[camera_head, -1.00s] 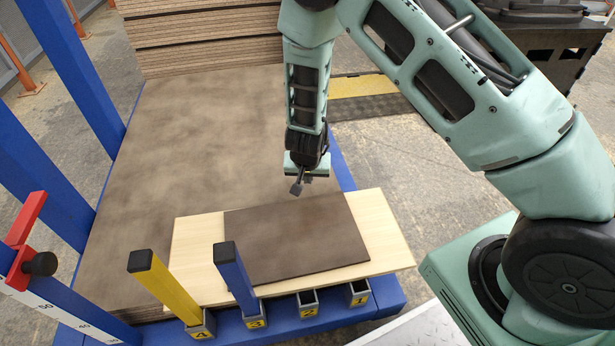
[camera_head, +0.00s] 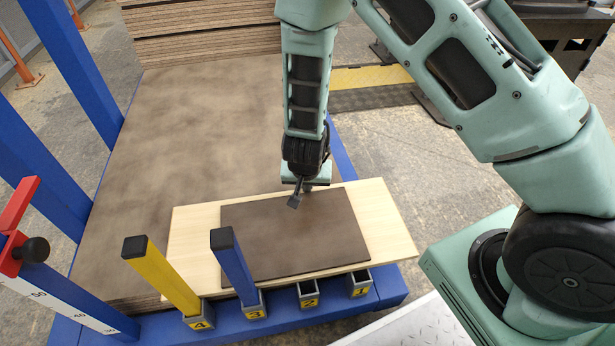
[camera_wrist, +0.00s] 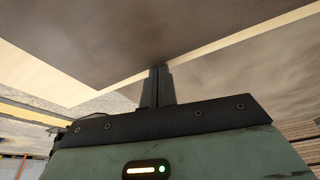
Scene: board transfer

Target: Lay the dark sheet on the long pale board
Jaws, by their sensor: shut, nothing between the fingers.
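The dark sheet (camera_head: 290,240) lies flat on the long pale board (camera_head: 191,240), with pale wood showing at its left and right ends. The board rests across the near end of a large brown panel stack. My gripper (camera_head: 295,200) is shut and empty at the sheet's far edge; whether it touches the sheet I cannot tell. In the wrist view the shut fingers (camera_wrist: 158,75) point at the edge of the dark sheet (camera_wrist: 120,35), with the pale board (camera_wrist: 40,75) beyond it.
The large brown panel stack (camera_head: 200,130) fills the middle, on a blue frame. A yellow post (camera_head: 160,275) and a blue post (camera_head: 233,265) stand at the near edge beside numbered sockets. More stacked boards (camera_head: 200,35) are at the back.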

